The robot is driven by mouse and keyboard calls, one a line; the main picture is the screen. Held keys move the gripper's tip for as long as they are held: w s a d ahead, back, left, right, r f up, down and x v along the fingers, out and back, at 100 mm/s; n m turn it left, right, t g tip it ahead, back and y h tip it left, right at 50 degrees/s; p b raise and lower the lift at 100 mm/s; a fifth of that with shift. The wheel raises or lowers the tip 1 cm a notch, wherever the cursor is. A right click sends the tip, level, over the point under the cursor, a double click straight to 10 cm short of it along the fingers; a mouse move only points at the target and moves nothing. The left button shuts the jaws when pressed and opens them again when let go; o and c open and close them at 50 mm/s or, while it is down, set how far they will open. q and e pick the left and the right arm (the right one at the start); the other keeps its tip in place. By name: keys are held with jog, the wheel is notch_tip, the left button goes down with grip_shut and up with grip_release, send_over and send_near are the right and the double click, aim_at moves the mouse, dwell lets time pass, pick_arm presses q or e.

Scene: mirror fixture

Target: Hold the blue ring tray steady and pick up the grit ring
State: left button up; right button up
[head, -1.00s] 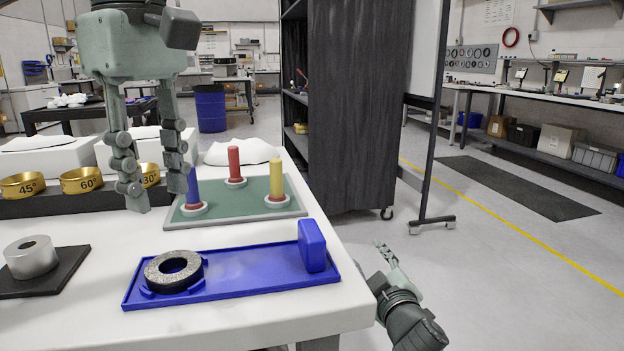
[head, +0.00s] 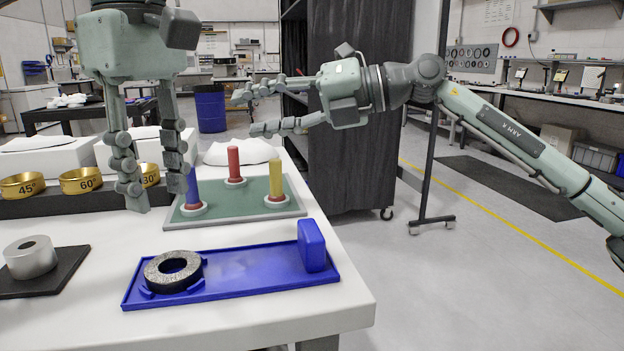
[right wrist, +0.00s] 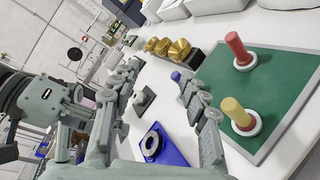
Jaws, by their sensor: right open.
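The blue ring tray (head: 240,275) lies flat near the table's front edge, with an upright blue block at its right end. The grit ring (head: 157,281), dark with a speckled grey top, lies in its left part. The ring (right wrist: 150,143) and part of the tray (right wrist: 173,156) also show in the right wrist view. My left gripper (head: 160,196) points down behind the tray, fingers apart and empty. My right gripper (head: 249,112) is open and empty, pointing left, above and behind the tray; its fingers flank the right wrist view (right wrist: 160,74).
Behind the tray, a green board (head: 255,190) holds blue, red and yellow pegs. Gold rings (head: 80,181) marked with angles stand on a dark rack at left. A silver ring (head: 30,257) sits on a black plate left of the tray. A dark cabinet (head: 355,165) stands beyond the table.

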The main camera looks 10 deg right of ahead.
jog(key=s+a+f+g+h, duration=0.4)
jog(key=s, duration=0.3)
jog(key=m+g+h, duration=0.1)
jog(key=g+h, duration=0.1)
jog(key=h, duration=0.8)
send_over(312, 231)
jog(key=a, duration=0.1)
jog(key=shift+w+f, duration=0.25)
jog(key=shift+f, duration=0.75)
jog(key=shift+s+d+m, duration=0.2)
jog(key=shift+d+m, duration=0.1)
jog(key=shift+m, duration=0.1)
jog(key=shift+d+f+h, duration=0.2)
jog(key=shift+h, duration=0.1)
jog(key=shift+f, duration=3.6)
jog(key=shift+c, duration=0.6)
grip_shut()
